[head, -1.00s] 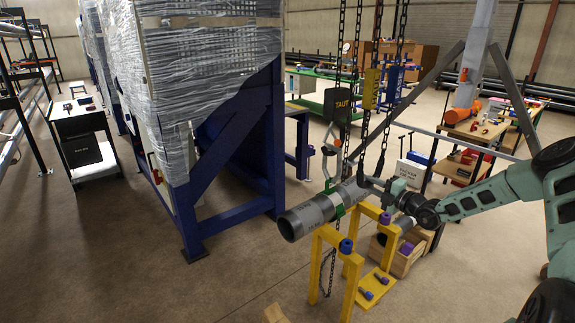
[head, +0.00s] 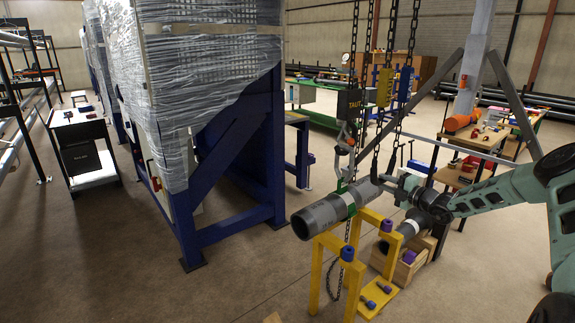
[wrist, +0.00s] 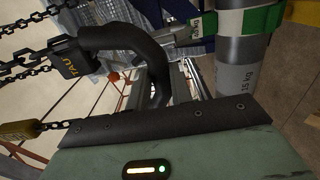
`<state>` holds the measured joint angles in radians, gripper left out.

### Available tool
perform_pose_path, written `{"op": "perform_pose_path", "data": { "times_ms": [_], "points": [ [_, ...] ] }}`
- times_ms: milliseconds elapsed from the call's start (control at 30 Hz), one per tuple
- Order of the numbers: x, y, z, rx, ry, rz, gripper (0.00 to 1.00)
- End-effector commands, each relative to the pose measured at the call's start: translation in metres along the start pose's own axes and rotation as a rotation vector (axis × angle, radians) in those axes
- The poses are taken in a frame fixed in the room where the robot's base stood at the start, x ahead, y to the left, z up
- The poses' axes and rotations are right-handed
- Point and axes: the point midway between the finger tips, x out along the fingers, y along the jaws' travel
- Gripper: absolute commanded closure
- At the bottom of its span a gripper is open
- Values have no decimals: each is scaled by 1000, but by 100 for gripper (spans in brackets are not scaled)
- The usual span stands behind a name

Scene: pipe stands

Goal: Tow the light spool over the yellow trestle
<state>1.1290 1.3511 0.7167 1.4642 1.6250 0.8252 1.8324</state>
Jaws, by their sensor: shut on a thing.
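The light spool (head: 335,210), a grey pipe, hangs nearly level on chains, with a green band (head: 350,205) around it. In the wrist view the spool (wrist: 236,78) shows its green band and a "15 KG" mark. The yellow trestle (head: 366,252) stands below it; the spool's open end reaches past the trestle's near left post. I cannot tell the gap between spool and trestle. My gripper (head: 396,184) is shut at the spool's far right end. A black curved bar (wrist: 115,38) shows close to it in the wrist view; the exact contact is hidden.
Chains carry a black "TAUT" tag (head: 349,103) and a yellow block (head: 384,88). A blue frame (head: 240,165) with a wrapped load stands left. A wooden crate (head: 408,268) is behind the trestle, right. Floor is clear to the front left.

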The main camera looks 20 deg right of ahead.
Motion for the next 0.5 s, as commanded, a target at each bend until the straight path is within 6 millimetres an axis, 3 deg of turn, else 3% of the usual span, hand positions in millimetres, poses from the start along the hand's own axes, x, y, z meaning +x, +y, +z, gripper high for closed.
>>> {"op": "perform_pose_path", "data": {
  "times_ms": [200,500],
  "points": [
    [-2,-5,11,5,-2,-8,100],
    [-2,-5,12,7,0,-9,100]
  ]
}}
